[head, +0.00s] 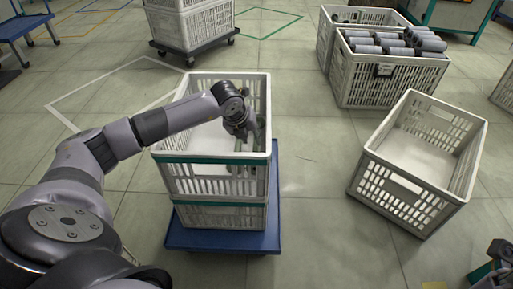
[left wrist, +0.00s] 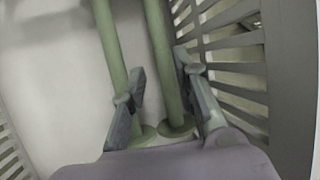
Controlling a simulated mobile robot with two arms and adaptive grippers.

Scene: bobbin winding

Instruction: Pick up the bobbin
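Two slim green bobbins with round flanged ends lie side by side in a white crate (head: 213,180). In the left wrist view, the right bobbin (left wrist: 167,70) runs along the slatted crate wall and the left bobbin (left wrist: 113,50) is beside it. My left gripper (head: 240,130) reaches down into the crate. Its two fingers, in the left wrist view (left wrist: 160,85), are apart, one on each side of the right bobbin. The left finger overlaps the left bobbin in the picture. I cannot tell whether either finger touches. A dark part at the lower right edge may belong to my right arm; its fingers are not clear.
The crate stands stacked on another on a blue dolly (head: 222,241). An empty white crate (head: 405,190) sits tilted in view to the right. Behind it, a crate (head: 385,85) holds several grey bobbins. Crates on a dark dolly (head: 192,45) stand at the back. Floor between is clear.

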